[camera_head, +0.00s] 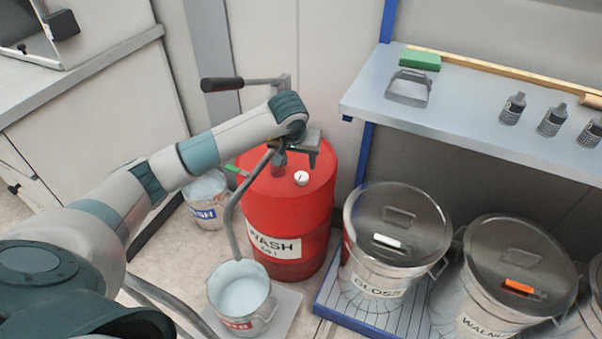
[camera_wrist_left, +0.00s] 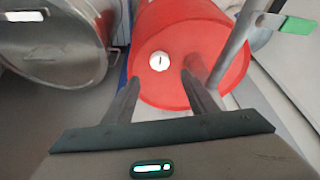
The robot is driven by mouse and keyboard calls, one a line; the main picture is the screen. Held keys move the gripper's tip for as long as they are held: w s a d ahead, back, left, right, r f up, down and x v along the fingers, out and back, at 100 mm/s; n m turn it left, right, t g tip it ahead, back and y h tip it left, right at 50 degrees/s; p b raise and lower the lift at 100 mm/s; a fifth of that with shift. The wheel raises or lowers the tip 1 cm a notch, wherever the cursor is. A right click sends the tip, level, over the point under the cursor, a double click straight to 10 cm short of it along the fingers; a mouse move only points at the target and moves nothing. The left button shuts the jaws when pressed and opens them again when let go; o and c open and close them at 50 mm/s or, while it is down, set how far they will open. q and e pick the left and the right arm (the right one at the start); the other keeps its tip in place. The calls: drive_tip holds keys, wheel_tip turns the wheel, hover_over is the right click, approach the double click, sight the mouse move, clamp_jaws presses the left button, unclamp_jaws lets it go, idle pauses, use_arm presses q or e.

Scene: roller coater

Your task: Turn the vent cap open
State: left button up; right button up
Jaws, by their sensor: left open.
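The red drum labelled WASH (camera_head: 285,215) stands on the floor in the middle. On its top is a small round white vent cap (camera_head: 301,178) with a short dark mark. In the left wrist view the vent cap (camera_wrist_left: 159,61) shows ahead, between the lines of the two fingers. My left gripper (camera_head: 298,157) is over the drum top, just behind the cap in the head view. Its fingers (camera_wrist_left: 160,82) are apart with nothing between them. I cannot tell the exact height above the cap. My right gripper is in neither view.
A pump with a black-handled lever (camera_head: 222,84) and a curved grey spout rises beside my left gripper. A white bucket (camera_head: 240,290) stands under the spout. A lidded GLOSS pot (camera_head: 398,225) is at the right, below a shelf (camera_head: 460,120) with bottles.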

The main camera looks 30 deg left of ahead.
sight(301, 175)
use_arm(q)
drive_tip(key=x, duration=1)
drive_tip(key=shift+f, duration=0.1)
drive_tip(key=shift+w, duration=0.1)
drive_tip(key=c, duration=1.1)
